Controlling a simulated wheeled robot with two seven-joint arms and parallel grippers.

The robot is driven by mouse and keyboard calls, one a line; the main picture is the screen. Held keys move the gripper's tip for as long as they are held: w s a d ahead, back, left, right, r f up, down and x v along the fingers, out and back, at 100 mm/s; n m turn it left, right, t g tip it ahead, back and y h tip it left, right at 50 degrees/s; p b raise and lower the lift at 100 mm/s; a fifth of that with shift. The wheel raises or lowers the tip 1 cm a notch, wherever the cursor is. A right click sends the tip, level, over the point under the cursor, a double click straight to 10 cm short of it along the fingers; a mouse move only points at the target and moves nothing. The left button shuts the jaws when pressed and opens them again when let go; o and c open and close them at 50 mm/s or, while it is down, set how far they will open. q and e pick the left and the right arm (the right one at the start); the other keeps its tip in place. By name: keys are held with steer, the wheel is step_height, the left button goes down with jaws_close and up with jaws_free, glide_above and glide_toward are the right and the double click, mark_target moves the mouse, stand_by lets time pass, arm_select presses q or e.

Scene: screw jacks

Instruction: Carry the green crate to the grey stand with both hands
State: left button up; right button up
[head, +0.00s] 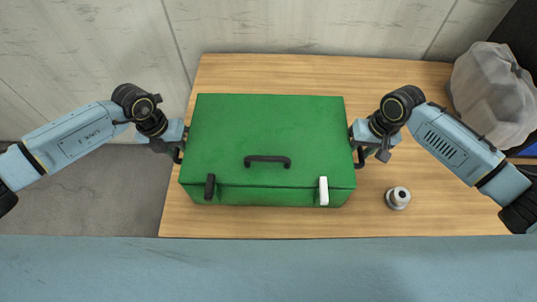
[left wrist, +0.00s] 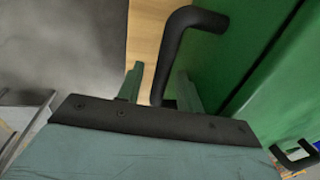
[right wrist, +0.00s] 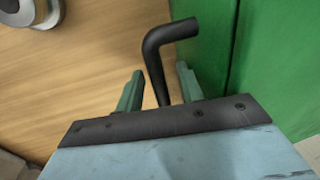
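The green crate (head: 265,140) is closed and lies flat on the wooden table. It has a black top handle (head: 267,160), a black latch (head: 209,187) and a white latch (head: 323,191). My left gripper (head: 178,147) is at the left side handle; in the left wrist view the black bar (left wrist: 172,60) stands between its open fingers (left wrist: 160,82). My right gripper (head: 359,146) is at the right side handle; in the right wrist view the bar (right wrist: 158,68) stands between its open fingers (right wrist: 158,85). Gaps show beside both bars. I cannot make out a grey stand.
The wooden table (head: 280,222) has bare room in front of and behind the crate. A small round metal part (head: 398,197) stands right of the crate. A lumpy grey object (head: 493,90) is at the far right, beside something black. A pale wall (head: 300,25) rises behind.

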arm_select(q)
jaws_close()
arm_select(e)
jaws_close()
arm_select(q)
steer(key=shift+w+r, duration=0.1)
arm_select(e)
steer(key=shift+w+r, duration=0.1)
stand_by(0.9)
